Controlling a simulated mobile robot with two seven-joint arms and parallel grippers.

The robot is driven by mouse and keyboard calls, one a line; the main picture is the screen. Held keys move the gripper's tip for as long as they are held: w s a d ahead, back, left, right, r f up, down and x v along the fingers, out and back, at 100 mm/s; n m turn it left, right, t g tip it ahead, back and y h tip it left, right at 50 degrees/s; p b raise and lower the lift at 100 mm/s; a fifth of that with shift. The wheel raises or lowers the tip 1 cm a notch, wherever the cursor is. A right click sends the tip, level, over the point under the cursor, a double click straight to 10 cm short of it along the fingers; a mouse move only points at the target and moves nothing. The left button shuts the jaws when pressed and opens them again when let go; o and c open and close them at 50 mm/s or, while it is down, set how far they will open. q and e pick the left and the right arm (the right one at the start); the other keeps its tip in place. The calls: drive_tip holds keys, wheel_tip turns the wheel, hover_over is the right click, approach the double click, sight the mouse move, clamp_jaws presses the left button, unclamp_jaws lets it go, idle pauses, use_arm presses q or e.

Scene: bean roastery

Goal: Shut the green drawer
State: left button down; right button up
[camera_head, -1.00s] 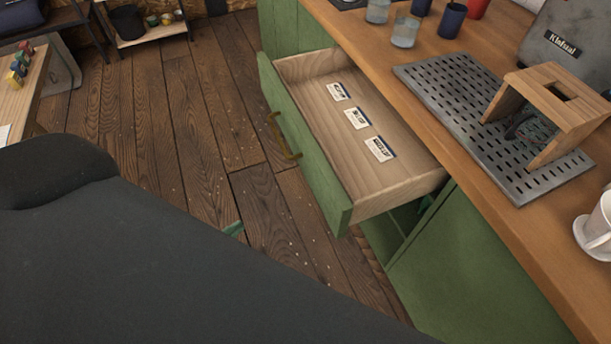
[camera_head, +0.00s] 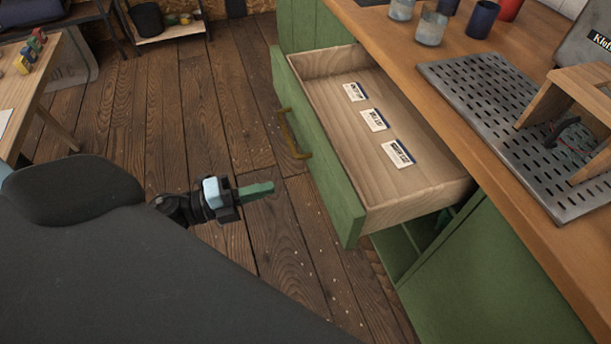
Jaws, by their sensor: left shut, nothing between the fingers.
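The green drawer (camera_head: 322,165) stands pulled out from the green cabinet under the wooden counter. Its wooden inside holds a row of three white labelled cards (camera_head: 374,120). A brass handle (camera_head: 289,135) is on its front. My left gripper (camera_head: 268,188) is in the lower middle, to the left of the drawer front and apart from it. Its green fingers are together, with nothing between them, and point right toward the drawer. My right gripper is out of the picture.
The counter (camera_head: 395,45) carries a perforated metal tray (camera_head: 480,90), a wooden stand (camera_head: 565,110) and several cups. An open cabinet space shows below the drawer. The wooden floor (camera_head: 190,110) left of the drawer is clear. A wooden table (camera_head: 22,100) stands at the far left.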

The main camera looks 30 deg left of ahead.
sight(320, 175)
use_arm(q)
drive_tip(key=p+x, duration=0.1)
drive_tip(key=x, duration=0.9)
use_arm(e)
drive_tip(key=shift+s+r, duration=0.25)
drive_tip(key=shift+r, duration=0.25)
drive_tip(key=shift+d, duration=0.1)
